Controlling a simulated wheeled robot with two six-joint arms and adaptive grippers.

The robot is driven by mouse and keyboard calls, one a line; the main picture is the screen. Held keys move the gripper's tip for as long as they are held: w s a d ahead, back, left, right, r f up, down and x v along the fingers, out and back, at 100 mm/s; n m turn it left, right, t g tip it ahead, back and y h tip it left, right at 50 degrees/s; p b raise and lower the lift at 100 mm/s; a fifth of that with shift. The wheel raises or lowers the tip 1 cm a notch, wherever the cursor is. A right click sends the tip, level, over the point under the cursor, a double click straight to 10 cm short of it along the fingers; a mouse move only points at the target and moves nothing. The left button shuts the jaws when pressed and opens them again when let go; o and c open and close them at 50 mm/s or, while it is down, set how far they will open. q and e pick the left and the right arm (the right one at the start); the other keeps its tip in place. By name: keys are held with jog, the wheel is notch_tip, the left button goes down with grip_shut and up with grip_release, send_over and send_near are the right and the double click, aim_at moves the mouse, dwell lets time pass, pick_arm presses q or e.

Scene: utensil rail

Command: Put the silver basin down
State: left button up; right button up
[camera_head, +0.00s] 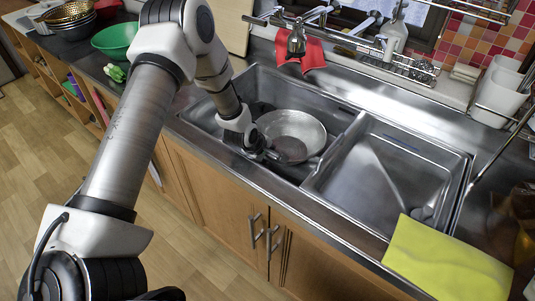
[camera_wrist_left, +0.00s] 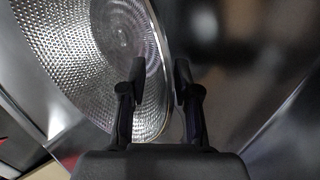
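The silver basin (camera_head: 291,136) is a round, shallow metal bowl in the left bowl of the sink (camera_head: 205,117), with its open side up. I cannot tell whether it touches the sink floor. My left gripper (camera_head: 268,153) is at its near left rim. In the left wrist view the dimpled basin (camera_wrist_left: 85,55) fills the upper left, and its rim runs between the two fingers of my left gripper (camera_wrist_left: 160,78). A gap shows between the fingers, so they are open around the rim. My right gripper is not in view.
The right sink bowl (camera_head: 385,165) is empty apart from its drain area. A yellow cloth or board (camera_head: 447,262) lies on the right counter. A red cloth (camera_head: 301,55) hangs by the faucet. A green bowl (camera_head: 115,38) and stacked pans (camera_head: 68,18) stand at the left.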

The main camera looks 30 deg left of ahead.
pick_arm(q)
jog(key=shift+r, duration=0.4)
jog(key=p+v, duration=0.3)
jog(key=v, duration=0.8)
jog(key=shift+s+r+p, duration=0.2)
jog(key=shift+p, duration=0.15)
